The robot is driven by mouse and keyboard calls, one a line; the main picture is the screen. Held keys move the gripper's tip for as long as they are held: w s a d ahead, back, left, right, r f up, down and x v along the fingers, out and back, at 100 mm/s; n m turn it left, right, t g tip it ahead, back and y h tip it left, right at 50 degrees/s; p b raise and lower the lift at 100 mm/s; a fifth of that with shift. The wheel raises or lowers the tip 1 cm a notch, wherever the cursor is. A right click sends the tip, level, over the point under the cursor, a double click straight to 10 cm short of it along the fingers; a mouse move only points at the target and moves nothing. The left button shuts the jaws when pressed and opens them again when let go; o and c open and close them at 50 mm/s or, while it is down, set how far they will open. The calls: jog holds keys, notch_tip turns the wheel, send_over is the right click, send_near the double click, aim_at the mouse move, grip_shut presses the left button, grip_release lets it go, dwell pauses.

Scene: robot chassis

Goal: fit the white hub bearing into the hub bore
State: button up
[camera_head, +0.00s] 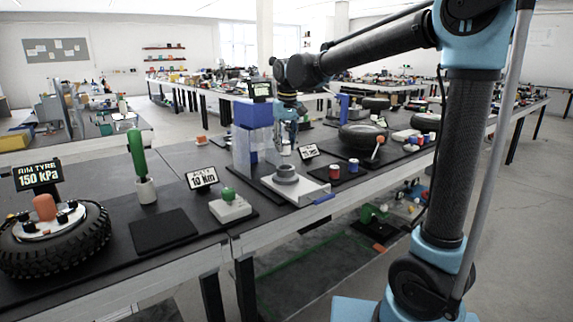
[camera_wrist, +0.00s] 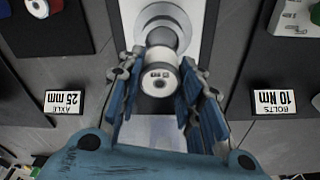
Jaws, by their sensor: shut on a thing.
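The white hub bearing (camera_wrist: 159,72) is a short white cylinder with a dark-marked end face, seen in the wrist view. My gripper (camera_wrist: 158,88) is shut on it, with blue fingers on both sides. In the head view my gripper (camera_head: 286,137) points down, and the bearing (camera_head: 286,151) shows small and pale beneath it. The grey hub (camera_head: 286,173) stands on a light plate below, apart from the bearing. The hub (camera_wrist: 164,24) also shows in the wrist view, just beyond the bearing, which hides part of it. The inside of the bore is not clearly visible.
A blue-topped clear stand (camera_head: 251,128) is close on the left of my gripper. The "10 Nm" sign (camera_head: 203,178) and a green-knobbed block (camera_head: 230,205) are left of the hub. Red and blue small cylinders (camera_head: 343,169) and a tyre (camera_head: 362,135) are right.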

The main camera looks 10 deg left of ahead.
aim_at(286, 143)
jog(key=shift+f, duration=3.15)
jog(key=o, duration=1.1)
jog(key=shift+f, duration=0.1)
jog(key=r, duration=0.4)
jog(key=s+r, duration=0.1)
jog(key=r, duration=0.3)
jog(key=d+r, duration=0.1)
jog(key=r, duration=0.3)
jog(key=shift+s+r, duration=0.1)
jog(key=shift+s, duration=0.05)
